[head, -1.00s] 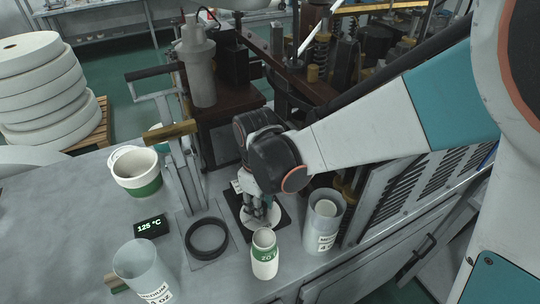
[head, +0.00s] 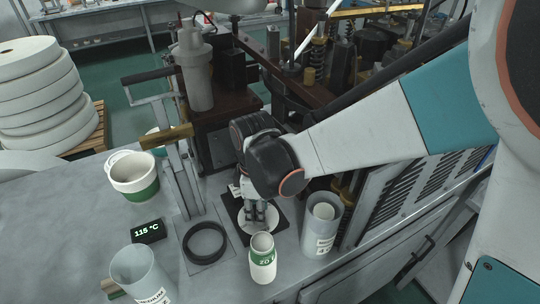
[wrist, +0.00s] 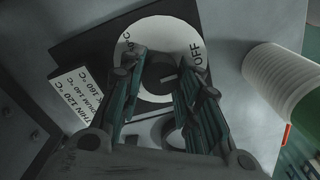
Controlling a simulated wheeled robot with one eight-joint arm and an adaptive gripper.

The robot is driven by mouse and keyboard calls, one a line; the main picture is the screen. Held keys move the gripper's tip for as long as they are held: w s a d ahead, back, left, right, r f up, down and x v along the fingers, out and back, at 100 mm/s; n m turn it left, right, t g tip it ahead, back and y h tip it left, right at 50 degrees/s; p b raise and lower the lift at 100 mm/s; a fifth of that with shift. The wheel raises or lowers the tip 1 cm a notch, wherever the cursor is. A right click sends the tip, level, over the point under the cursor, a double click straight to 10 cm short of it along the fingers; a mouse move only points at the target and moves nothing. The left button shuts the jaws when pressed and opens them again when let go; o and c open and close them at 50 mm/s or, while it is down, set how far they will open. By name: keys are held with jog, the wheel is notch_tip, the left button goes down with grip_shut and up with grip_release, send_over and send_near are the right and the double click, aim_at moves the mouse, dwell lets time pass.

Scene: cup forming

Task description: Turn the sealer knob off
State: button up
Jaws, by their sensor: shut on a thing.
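The sealer knob is dark, over a white dial disc (wrist: 165,30) with an "OFF" mark at its right in the wrist view. The dial also shows in the head view (head: 272,216), on a black plate. My gripper (wrist: 161,68) is shut on the knob, one finger on each side of it. In the head view my gripper (head: 258,212) points down at the dial and hides most of the knob. A short light pointer mark shows between the fingers, turned towards the "OFF" side. The temperature display (head: 148,230) reads 115 °C.
A white and green cup (head: 262,260) stands just in front of the dial. A grey canister (head: 321,226) stands to its right, and another (head: 138,276) at front left. A black ring (head: 205,243), a lever press (head: 178,170) and a larger cup (head: 133,178) are at the left.

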jog(key=o, duration=1.1)
jog(key=shift+c, duration=0.2)
